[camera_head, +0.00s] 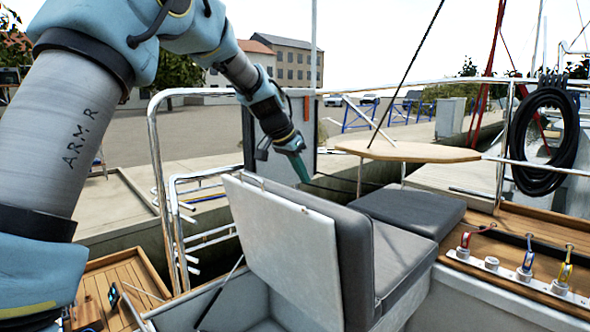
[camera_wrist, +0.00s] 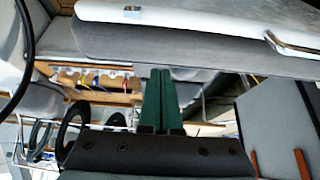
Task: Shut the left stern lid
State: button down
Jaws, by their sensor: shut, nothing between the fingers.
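The left stern lid (camera_head: 285,245) is open and stands steeply raised, its pale underside facing the head camera and a grey cushion on its back. A thin stay runs down from its left side to the open locker (camera_head: 275,318). In the wrist view the lid's pale panel (camera_wrist: 200,12) and grey cushion (camera_wrist: 200,45) cross the top. My gripper (camera_head: 300,168) is shut and empty, its green fingers pointing down just beyond the lid's upper edge. The closed fingers also show in the wrist view (camera_wrist: 160,78), close to the cushion. I cannot tell whether they touch it.
Grey seat cushions (camera_head: 410,209) lie right of the lid, with a wooden table (camera_head: 408,151) beyond. A steel rail (camera_head: 160,190) curves up at the left. A black coiled hose (camera_head: 545,140) hangs on the right rail. Coloured shackles and lines stand on the right coaming (camera_head: 520,280).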

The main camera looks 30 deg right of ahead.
aim_at(311, 206)
jog(key=p+x, duration=0.3)
jog(key=x, duration=0.4)
jog(key=shift+d, duration=0.1)
jog(key=a, duration=0.1)
jog(key=a+p, duration=0.1)
jog(key=a, duration=0.1)
jog(key=shift+s, duration=0.25)
jog(key=shift+s+a+f, duration=0.2)
jog(key=shift+a+f, duration=0.15)
jog(key=shift+a, duration=0.15)
